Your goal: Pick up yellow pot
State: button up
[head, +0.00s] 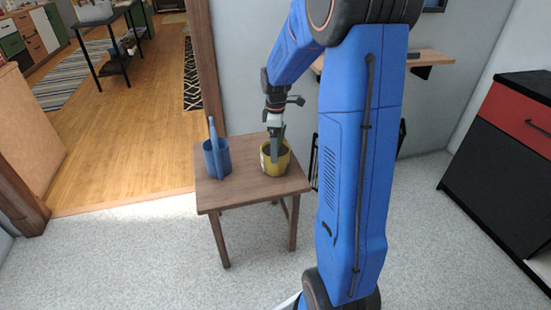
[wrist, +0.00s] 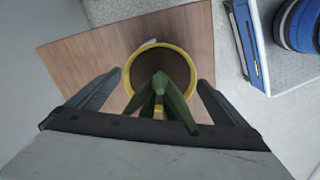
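The yellow pot (head: 274,168) stands upright on a small brown wooden table (head: 240,190). In the wrist view, its round yellow rim (wrist: 127,85) and dark inside show, with a pointed green plant (wrist: 162,97) rising toward the camera. My gripper (head: 275,150) points down over the pot in the head view and partly covers it. In the wrist view my gripper (wrist: 161,78) is open, with one finger on each side of the pot's rim. I cannot tell whether the fingers touch the pot or how low they are.
A blue pot with a tall blue upright piece (head: 216,158) stands left of the yellow pot on the same table. A wall shelf (head: 430,56) and a black and red cabinet (head: 510,150) are at the right. The carpet in front of the table is clear.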

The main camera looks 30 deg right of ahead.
jog(key=c, duration=1.7)
jog(key=shift+r, duration=0.2)
notch_tip(320, 180, up, 9)
jog(key=shift+f, duration=0.1)
jog(key=shift+r+n, duration=0.4)
jog(key=shift+n, duration=0.1)
jog(key=n, duration=0.4)
jog(key=shift+n, duration=0.4)
